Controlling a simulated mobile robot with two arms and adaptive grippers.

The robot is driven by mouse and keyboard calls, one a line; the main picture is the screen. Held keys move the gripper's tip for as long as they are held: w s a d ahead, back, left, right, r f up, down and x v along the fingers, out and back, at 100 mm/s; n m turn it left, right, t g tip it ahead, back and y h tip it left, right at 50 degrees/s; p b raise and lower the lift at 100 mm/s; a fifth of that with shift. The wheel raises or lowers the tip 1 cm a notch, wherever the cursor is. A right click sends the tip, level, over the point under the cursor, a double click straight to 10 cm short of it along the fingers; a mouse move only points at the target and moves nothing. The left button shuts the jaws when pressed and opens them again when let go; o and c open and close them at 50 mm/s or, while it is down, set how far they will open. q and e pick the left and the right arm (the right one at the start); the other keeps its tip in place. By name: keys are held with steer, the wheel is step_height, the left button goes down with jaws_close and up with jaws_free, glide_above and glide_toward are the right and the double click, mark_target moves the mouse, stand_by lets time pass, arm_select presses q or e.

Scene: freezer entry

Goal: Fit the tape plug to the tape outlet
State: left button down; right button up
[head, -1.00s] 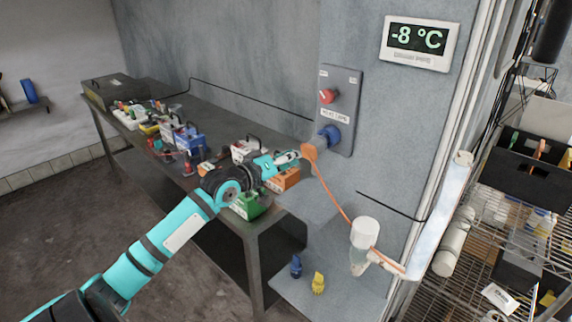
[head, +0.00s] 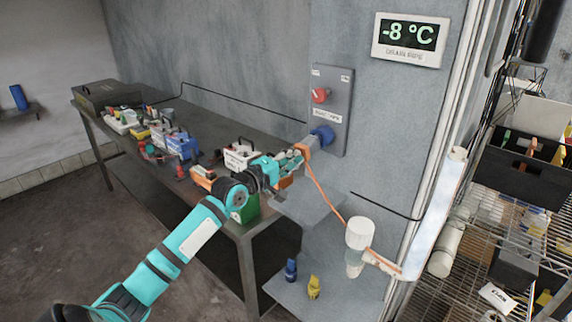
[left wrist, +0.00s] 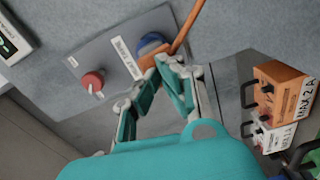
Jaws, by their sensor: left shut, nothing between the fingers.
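The tape outlet (head: 322,135) is a blue socket on the grey wall panel (head: 330,108), below a red switch. The grey tape plug (head: 313,144) with an orange rear end sits against the outlet, pointing into it, and an orange cord hangs from it. How deep it sits I cannot tell. My left gripper (head: 294,160) is just behind the plug's orange end, shut and empty. In the left wrist view its fingertips (left wrist: 172,64) meet at the orange end (left wrist: 161,62), partly hiding it, with the blue outlet (left wrist: 150,42) beyond. My right gripper is not in view.
A blue plug (head: 291,270) and a yellow plug (head: 314,287) stand on a low shelf. A dark bench (head: 225,217) with several coloured boxes is at left, and a wire rack (head: 500,235) at right.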

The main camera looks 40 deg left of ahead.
arm_select(q)
steer(key=shift+w+r, duration=0.2)
steer(key=shift+w, duration=0.5)
stand_by(0.6)
steer(key=s+p, duration=0.1)
steer(key=s, duration=1.3)
steer(key=shift+a+f, duration=0.15)
steer(key=shift+a, duration=0.3)
steer(key=shift+f, duration=0.1)
